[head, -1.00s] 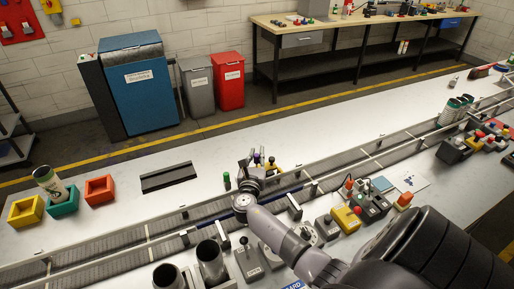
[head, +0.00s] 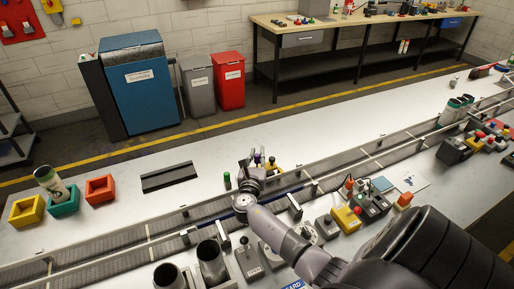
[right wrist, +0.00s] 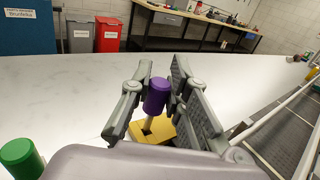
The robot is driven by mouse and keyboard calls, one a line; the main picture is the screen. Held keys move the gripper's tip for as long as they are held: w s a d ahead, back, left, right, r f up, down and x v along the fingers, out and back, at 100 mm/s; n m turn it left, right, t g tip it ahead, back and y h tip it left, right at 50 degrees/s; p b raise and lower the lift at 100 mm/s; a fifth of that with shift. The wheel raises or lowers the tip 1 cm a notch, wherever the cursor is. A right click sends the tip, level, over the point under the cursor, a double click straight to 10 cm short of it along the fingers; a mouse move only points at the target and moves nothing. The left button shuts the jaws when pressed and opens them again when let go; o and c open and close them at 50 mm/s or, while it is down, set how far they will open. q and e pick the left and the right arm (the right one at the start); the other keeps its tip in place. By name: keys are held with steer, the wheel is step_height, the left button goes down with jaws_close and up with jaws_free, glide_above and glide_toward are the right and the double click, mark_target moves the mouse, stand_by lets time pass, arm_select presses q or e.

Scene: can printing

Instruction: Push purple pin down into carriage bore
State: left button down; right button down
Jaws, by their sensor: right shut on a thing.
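The purple pin (right wrist: 158,94) has a thick purple head and a thin pale shaft below it. My right gripper (right wrist: 160,88) is shut on the purple head, one finger on each side. The yellow carriage (right wrist: 155,132) lies below on the white table, with a dark bore in its top. The lower end of the shaft is at the bore; I cannot tell how deep it sits. In the head view my right gripper (head: 250,165) hides much of the carriage (head: 275,170), and the pin's head (head: 257,158) shows small. My left gripper is not in view.
A green-topped piece (right wrist: 20,158) stands near the gripper on the table, also seen in the head view (head: 227,181). A conveyor (head: 350,172) runs beside the carriage. The table behind is mostly clear.

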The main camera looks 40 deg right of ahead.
steer(key=shift+f+b, duration=0.4)
stand_by(0.3)
steer(key=shift+r+p, duration=0.35)
steer(key=shift+p, duration=0.15)
steer(key=shift+r, duration=0.15)
